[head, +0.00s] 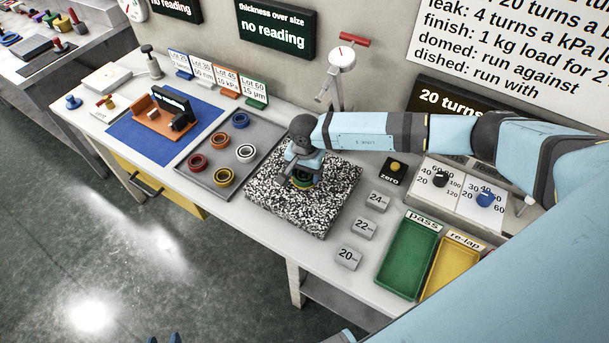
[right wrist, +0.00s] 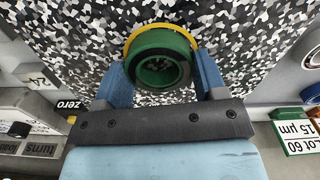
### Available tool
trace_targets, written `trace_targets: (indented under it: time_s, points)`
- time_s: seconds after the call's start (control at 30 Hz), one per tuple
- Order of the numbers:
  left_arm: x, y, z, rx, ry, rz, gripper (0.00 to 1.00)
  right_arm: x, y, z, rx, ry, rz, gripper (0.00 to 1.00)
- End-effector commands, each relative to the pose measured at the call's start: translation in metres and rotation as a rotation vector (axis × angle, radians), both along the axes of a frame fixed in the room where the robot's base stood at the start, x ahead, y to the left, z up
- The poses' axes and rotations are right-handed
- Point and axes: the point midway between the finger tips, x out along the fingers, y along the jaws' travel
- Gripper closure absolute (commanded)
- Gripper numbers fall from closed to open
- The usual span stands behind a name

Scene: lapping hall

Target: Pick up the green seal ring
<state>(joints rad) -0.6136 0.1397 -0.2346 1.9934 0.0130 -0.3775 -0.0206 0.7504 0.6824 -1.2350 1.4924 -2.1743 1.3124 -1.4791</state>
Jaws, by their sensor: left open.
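The green seal ring (right wrist: 162,62) is on the speckled black-and-white plate (head: 262,193), over a yellow ring (right wrist: 140,36) whose rim shows past it. In the head view the green ring (head: 302,176) is partly hidden under my right gripper (head: 300,172). My right gripper (right wrist: 163,65) points down, with one blue finger on each side of the green ring, very close to it. I cannot tell whether the fingers press on it. Only the tips of my left gripper (head: 164,339) show at the bottom edge, open, over the floor, away from the bench.
Left of the plate, a grey tray (head: 190,184) holds several coloured rings. A blue mat (head: 126,139) with an orange stand (head: 150,122) lies further left. Right are grey weights (head: 365,228), a green pass tray (head: 383,271) and a yellow re-lap tray (head: 431,281). A gauge stand (head: 341,62) rises behind.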

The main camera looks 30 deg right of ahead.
Motion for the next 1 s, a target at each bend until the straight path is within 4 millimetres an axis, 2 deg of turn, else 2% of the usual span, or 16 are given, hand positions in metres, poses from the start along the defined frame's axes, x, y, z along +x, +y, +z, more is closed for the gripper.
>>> trace_targets:
  time_s: [0.07,0.1,0.37,0.57,0.67,1.0]
  points:
    - [0.0,0.0,0.0,0.0,0.0,0.0,0.57,0.0,0.0,0.0,0.0,0.0,0.0,0.6]
    - [0.0,0.0,0.0,0.0,0.0,0.0,0.57,0.0,0.0,0.0,0.0,0.0,0.0,0.64]
    - [0.0,0.0,-0.001,0.0,0.0,0.0,0.57,0.001,0.0,0.003,0.0,-0.001,0.0,0.64]
    - [0.0,0.0,-0.004,0.0,0.001,0.0,0.57,0.001,0.0,0.021,0.001,-0.003,0.0,0.64]
    - [0.0,0.0,-0.007,0.0,0.001,0.0,0.57,0.002,-0.001,0.04,0.0,-0.005,0.001,0.64]
    - [-0.001,0.0,-0.019,0.0,0.001,-0.001,0.57,0.001,-0.001,0.125,-0.001,-0.005,0.0,0.64]
